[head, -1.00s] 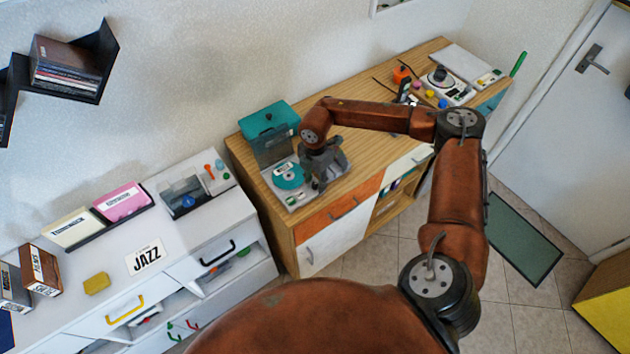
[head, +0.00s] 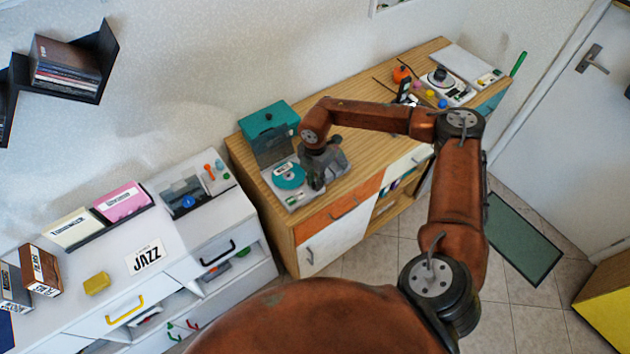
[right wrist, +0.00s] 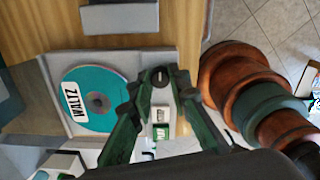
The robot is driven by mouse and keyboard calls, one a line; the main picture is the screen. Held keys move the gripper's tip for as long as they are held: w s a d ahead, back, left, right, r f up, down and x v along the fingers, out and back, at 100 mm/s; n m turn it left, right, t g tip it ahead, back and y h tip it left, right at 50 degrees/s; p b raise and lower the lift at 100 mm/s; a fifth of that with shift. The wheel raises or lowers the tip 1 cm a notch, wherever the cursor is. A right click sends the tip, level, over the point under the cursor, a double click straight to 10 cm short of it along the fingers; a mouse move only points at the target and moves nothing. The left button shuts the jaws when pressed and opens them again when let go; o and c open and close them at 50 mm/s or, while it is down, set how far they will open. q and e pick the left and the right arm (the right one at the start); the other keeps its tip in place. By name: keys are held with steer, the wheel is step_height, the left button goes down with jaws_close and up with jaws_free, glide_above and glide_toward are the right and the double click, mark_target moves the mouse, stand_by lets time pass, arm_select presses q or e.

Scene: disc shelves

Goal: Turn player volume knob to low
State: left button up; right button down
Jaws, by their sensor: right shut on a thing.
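The disc player (head: 301,202) stands at the left end of the wooden cabinet, with its teal lid (head: 268,119) raised. A teal disc (head: 289,176) lies in it; in the right wrist view the disc (right wrist: 92,97) bears the label WALTZ. A small dark round volume knob (right wrist: 160,77) sits to the right of the disc. My right gripper (head: 317,184) is over the player's right side. In the right wrist view its green fingers (right wrist: 160,80) are shut on the knob, one on each side. The knob is hidden in the head view. My left gripper is not in view.
A white cabinet (head: 95,322) with a JAZZ sign and disc boxes stands to the left. Another device (head: 452,90) and small coloured items are at the wooden cabinet's far end.

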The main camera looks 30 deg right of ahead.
steer(key=n, duration=0.4)
steer(key=shift+n, duration=0.4)
steer(key=n, duration=0.4)
steer(key=shift+n, duration=0.3)
steer(key=n+b, duration=0.1)
steer(key=n, duration=0.3)
steer(key=shift+w, duration=0.1)
steer(key=n+b, duration=0.1)
steer(key=n, duration=0.5)
steer(key=shift+b, duration=0.3)
steer(key=n+b, duration=0.1)
steer(key=n, duration=0.3)
steer(key=shift+n, duration=0.3)
steer(key=n+b, duration=0.1)
steer(key=n, duration=0.3)
steer(key=shift+b, duration=0.35)
steer(key=n+b, duration=0.1)
steer(key=n, duration=0.3)
steer(key=shift+n, duration=0.4)
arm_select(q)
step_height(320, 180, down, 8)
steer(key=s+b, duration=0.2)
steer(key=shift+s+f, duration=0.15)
arm_select(e)
steer(key=shift+n, duration=2.3)
steer(key=shift+r, duration=0.1)
